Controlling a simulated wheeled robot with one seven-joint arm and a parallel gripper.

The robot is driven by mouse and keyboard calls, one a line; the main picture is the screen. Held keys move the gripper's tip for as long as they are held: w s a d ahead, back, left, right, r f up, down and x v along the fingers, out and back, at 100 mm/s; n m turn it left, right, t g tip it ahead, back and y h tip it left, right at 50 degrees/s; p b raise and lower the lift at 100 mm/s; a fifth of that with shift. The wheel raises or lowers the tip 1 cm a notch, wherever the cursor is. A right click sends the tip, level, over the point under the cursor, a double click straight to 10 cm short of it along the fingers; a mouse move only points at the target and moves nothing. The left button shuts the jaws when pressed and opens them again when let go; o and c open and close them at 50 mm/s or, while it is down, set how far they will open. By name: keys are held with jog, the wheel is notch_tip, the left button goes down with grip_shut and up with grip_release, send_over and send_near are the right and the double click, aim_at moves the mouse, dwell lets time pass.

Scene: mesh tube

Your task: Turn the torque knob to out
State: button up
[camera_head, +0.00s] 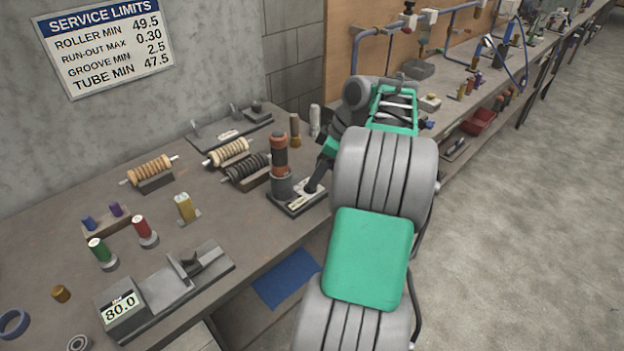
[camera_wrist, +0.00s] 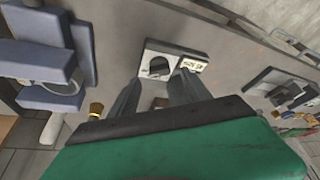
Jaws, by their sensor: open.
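My gripper (camera_head: 316,184) reaches down over a small dark-based unit with a pale labelled face (camera_head: 299,201), beside a dark and orange cylinder (camera_head: 280,152). In the wrist view my gripper (camera_wrist: 155,92) has its two dark fingers apart. Just beyond the fingertips is a white plate (camera_wrist: 149,52) with a dark round part (camera_wrist: 158,66), which may be the torque knob. A small label (camera_wrist: 193,64) sits beside it, its text too small to read. No contact between fingers and the round part can be made out.
Brown (camera_head: 228,153) and dark (camera_head: 246,168) ribbed rollers lie left of the unit. A gauge reading 80.0 (camera_head: 121,309) stands at the front left. A blue-grey fixture (camera_wrist: 48,62) fills the wrist view's left. Bare bench (camera_head: 75,190) lies at the far left.

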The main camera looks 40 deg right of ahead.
jog(key=x, duration=0.3)
jog(key=shift+w+a+f, duration=0.15)
jog(key=shift+w+f, duration=0.05)
jog(key=shift+f, duration=0.1)
grip_shut()
dwell(0.3)
